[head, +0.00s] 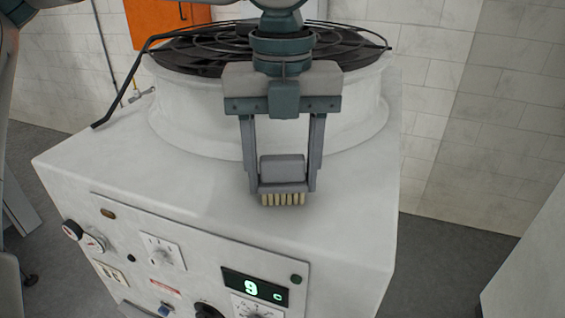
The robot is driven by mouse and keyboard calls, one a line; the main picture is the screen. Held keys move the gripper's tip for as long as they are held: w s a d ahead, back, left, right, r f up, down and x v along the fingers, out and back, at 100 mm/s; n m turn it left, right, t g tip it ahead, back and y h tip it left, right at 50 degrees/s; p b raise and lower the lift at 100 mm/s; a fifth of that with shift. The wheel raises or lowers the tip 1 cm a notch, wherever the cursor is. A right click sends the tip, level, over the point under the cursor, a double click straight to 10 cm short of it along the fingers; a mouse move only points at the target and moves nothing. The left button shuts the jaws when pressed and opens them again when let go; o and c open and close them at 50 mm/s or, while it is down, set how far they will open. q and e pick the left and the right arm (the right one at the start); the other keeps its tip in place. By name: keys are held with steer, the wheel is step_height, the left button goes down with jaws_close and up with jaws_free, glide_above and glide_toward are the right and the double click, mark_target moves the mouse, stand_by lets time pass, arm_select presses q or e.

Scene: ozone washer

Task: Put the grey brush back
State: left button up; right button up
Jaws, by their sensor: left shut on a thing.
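The grey brush (283,172) has a grey block body and pale bristles pointing down. My left gripper (284,187) is shut on it, with one finger on each side. The brush is upright over the front part of the white machine's top (200,190). I cannot tell whether the bristles touch the top or hang just above it. My right gripper is not in view.
A round drum with a black fan grille (190,52) stands on the machine behind the gripper, with a black bar at its left. The front panel (200,262) carries gauges, knobs and a green display reading 9. The machine's top is clear around the brush.

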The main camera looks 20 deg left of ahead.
mark_target(284, 157)
arm_select(q)
steer(key=shift+f, duration=0.2)
steer(key=o, duration=0.9)
steer(key=shift+r, duration=0.1)
steer(key=shift+r+b, duration=0.35)
steer(key=shift+r, duration=0.15)
step_height(284, 157, up, 9)
steer(key=b, duration=0.2)
steer(key=shift+d+r+b, duration=0.1)
steer(key=shift+r+b, duration=0.05)
steer(key=shift+b, duration=0.15)
steer(key=shift+r, duration=0.8)
